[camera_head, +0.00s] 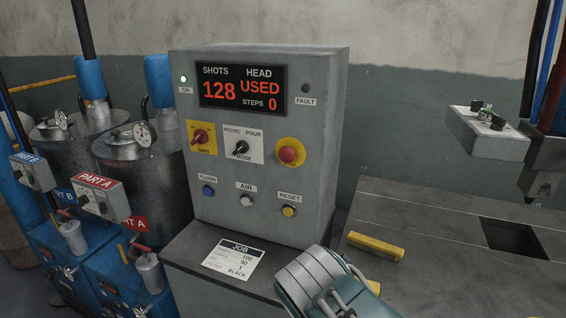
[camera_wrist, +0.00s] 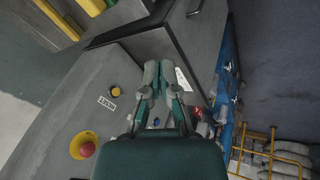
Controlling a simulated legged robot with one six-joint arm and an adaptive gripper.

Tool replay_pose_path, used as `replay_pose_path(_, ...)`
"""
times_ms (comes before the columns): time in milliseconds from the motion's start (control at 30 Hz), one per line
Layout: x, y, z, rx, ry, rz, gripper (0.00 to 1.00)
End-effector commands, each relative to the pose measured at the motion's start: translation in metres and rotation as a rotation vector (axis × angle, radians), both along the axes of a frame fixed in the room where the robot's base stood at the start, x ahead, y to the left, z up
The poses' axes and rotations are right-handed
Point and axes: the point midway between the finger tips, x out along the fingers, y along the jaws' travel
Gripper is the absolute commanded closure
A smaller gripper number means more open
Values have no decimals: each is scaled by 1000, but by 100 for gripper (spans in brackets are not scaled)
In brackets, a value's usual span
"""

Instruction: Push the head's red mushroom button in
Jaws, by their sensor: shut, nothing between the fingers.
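A red mushroom button (camera_head: 288,153) sits on a round yellow plate on the right of the grey control cabinet's front (camera_head: 230,215). It stands out from the plate. It also shows in the wrist view (camera_wrist: 87,149) at the lower left. A separate grey box (camera_head: 485,138) beside the hanging head at the right carries small controls; I cannot make out a red mushroom button there. My gripper (camera_wrist: 160,72) is shut and empty, in front of the cabinet and apart from the button. In the head view my arm's end rises at bottom centre, with fingertips not clearly visible.
The display (camera_head: 242,88) reads SHOTS 128, HEAD USED, STEPS 0. A JOB card (camera_head: 233,257) lies on the ledge.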

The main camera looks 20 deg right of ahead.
Motion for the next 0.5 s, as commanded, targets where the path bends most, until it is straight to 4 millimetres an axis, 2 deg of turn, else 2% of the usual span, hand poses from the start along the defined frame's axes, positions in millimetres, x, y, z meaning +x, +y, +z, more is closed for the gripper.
replay_pose_path(133,16,-28,2,-306,127,191,100)
replay_pose_path(300,42,-52,18,-656,267,407,100)
replay_pose_path(500,86,-60,45,-1071,422,647,100)
